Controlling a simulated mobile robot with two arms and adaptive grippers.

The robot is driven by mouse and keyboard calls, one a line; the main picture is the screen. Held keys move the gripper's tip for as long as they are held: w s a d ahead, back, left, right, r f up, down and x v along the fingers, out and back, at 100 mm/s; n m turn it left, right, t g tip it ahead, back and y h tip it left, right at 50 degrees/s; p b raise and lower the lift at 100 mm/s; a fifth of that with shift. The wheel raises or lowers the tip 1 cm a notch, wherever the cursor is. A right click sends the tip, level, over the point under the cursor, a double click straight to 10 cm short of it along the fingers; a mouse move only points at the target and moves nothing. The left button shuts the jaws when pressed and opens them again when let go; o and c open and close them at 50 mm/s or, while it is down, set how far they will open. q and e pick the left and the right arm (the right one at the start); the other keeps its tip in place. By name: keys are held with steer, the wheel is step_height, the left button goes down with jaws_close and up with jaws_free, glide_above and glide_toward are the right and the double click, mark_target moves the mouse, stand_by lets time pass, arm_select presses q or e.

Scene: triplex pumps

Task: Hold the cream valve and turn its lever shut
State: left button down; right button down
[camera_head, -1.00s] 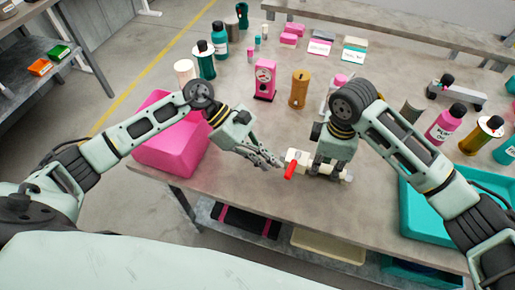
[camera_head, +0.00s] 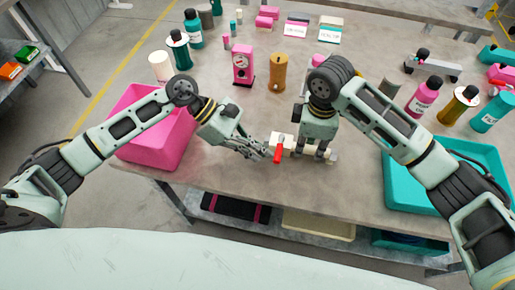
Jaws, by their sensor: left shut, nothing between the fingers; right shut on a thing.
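The cream valve (camera_head: 286,140) is near the front edge of the grey workbench, with its red lever (camera_head: 278,154) toward its left end. The lever points toward the front edge. My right gripper (camera_head: 319,153) comes down from above and is shut on the valve's body, right of the lever. It covers part of the body, and the valve's right end shows beyond it. My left gripper (camera_head: 262,153) is shut and empty. Its fingertips are just left of the lever; whether they touch it I cannot tell.
A pink bin (camera_head: 150,145) stands under my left forearm. A teal tray (camera_head: 405,195) lies at the right under my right arm. Behind the valve stand a pink gauge box (camera_head: 243,64) and an ochre cylinder (camera_head: 278,72). Several bottles stand further right. Bare bench lies around the valve.

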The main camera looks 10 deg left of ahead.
arm_select(q)
steer(key=s+v, duration=0.1)
steer(key=v, duration=0.9)
arm_select(e)
steer(key=c, duration=1.5)
jaws_free()
